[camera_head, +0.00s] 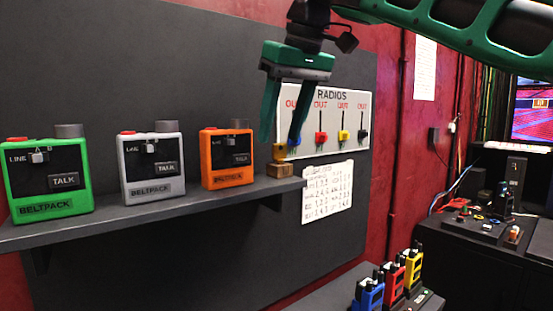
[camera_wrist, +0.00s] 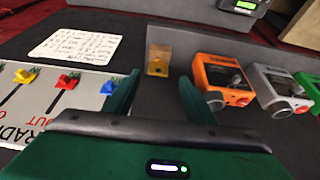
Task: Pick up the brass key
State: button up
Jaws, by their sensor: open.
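A small brass-yellow piece (camera_head: 280,152), which looks like the brass key, stands at a brown block (camera_head: 281,170) on the right end of the grey shelf. Its outline is too small to make out clearly. In the wrist view the yellow piece (camera_wrist: 157,68) and the tan block (camera_wrist: 158,50) show beyond the fingers, in line with the gap. My gripper (camera_head: 283,141) is open and empty, fingers pointing down close to the yellow piece. In the wrist view my gripper (camera_wrist: 160,80) has its two green fingers spread. I cannot tell whether they touch anything.
An orange beltpack (camera_head: 227,158) stands on the shelf (camera_head: 150,222) just left of the block, with white (camera_head: 152,163) and green (camera_head: 47,182) ones further left. A radios board (camera_head: 350,110) is on the wall behind my gripper. Several radios (camera_head: 392,276) stand lower right.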

aim_at(278, 144)
jog(key=shift+x, duration=2.1)
jog(key=shift+w, duration=0.1)
jog(key=shift+d, duration=0.1)
jog(key=c, duration=1.1)
